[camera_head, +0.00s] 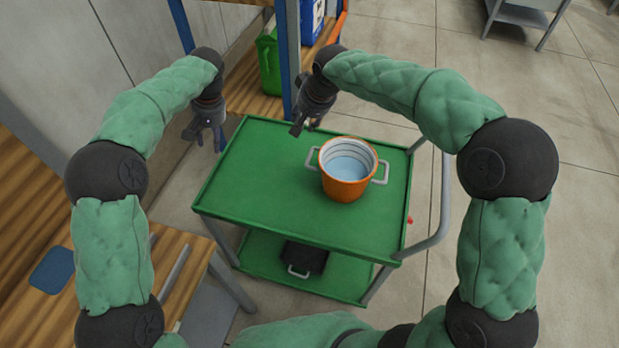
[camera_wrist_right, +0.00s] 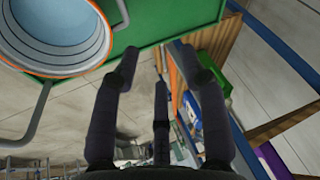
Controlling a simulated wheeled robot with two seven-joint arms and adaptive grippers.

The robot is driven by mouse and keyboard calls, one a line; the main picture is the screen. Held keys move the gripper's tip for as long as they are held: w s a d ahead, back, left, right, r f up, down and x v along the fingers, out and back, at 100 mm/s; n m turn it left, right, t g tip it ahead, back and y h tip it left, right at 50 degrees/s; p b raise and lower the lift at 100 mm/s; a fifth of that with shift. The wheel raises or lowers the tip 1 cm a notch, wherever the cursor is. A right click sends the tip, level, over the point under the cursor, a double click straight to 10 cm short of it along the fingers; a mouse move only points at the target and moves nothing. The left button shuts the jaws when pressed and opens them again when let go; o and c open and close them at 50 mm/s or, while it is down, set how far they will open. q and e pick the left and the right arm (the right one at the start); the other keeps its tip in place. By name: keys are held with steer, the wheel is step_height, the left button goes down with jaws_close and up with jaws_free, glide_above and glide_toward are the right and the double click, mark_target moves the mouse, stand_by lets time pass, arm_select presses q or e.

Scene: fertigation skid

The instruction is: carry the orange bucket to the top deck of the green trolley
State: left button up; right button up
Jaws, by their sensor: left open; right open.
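The orange bucket (camera_head: 345,184) stands upright on the top deck of the green trolley (camera_head: 260,185), right of the deck's middle. It has two grey side handles and holds pale blue liquid. In the right wrist view the bucket (camera_wrist_right: 62,71) shows at the upper left, on the green deck (camera_wrist_right: 150,25). My left gripper (camera_head: 207,138) is open and empty, beyond the trolley's left far corner. My right gripper (camera_head: 303,129) is open and empty, near the deck's far edge, apart from the bucket. Its fingers (camera_wrist_right: 160,75) also show in the right wrist view, with nothing between them.
A black box (camera_head: 303,258) with a light handle sits on the trolley's lower deck. A rack with a green container (camera_head: 268,62) and a blue one (camera_head: 312,20) stands behind. A wooden bench (camera_head: 35,215) is at left. Concrete floor (camera_head: 560,230) is open at right.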

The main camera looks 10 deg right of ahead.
steer(key=v, duration=0.5)
steer(key=shift+s+d+r, duration=0.2)
steer(key=shift+d+r, duration=0.05)
